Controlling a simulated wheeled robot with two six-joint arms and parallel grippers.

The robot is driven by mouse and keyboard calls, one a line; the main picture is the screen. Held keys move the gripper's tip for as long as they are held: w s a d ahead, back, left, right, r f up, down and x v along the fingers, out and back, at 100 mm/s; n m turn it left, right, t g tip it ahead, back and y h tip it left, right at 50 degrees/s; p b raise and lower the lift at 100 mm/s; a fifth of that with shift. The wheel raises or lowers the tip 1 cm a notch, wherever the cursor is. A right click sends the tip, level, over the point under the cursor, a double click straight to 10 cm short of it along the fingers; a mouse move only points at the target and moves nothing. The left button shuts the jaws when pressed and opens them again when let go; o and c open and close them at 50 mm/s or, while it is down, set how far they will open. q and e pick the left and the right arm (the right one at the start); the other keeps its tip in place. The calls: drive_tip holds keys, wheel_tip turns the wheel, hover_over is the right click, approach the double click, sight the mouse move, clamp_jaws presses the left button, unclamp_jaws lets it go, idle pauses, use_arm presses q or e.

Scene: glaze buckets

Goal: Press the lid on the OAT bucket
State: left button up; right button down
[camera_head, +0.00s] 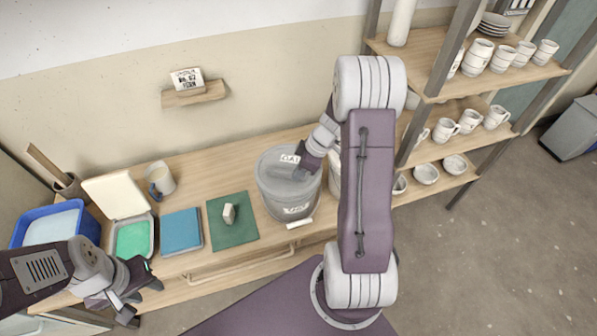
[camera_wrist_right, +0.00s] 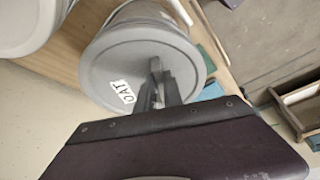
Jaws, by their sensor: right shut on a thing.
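The grey OAT bucket (camera_head: 285,204) stands on the wooden bench, with a label on its front and a pale handle grip hanging low. The grey round lid (camera_head: 272,168) lies over its top; its OAT label also shows in the right wrist view, where the lid (camera_wrist_right: 110,65) covers the bucket mouth. I cannot tell whether the rim is fully seated. My right gripper (camera_head: 304,172) is over the lid and shut on it near the middle; its fingers (camera_wrist_right: 157,85) show in the right wrist view. My left gripper (camera_head: 140,297) is open and empty in front of the bench.
Another pale bucket (camera_head: 334,182) stands close to the right, partly behind my right arm. Left of the OAT bucket are a green mat (camera_head: 235,232) with a small block, a blue square (camera_head: 181,232), a green tray (camera_head: 134,238) and a mug (camera_head: 160,178). Shelves (camera_head: 440,70) with crockery rise at right.

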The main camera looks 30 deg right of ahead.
idle(0.3)
drive_tip(key=c, duration=0.9)
unclamp_jaws()
drive_tip(key=shift+r, duration=0.1)
drive_tip(key=shift+r+p, duration=2.1)
drive_tip(key=shift+r, duration=1.35)
clamp_jaws()
drive_tip(key=shift+f, duration=0.2)
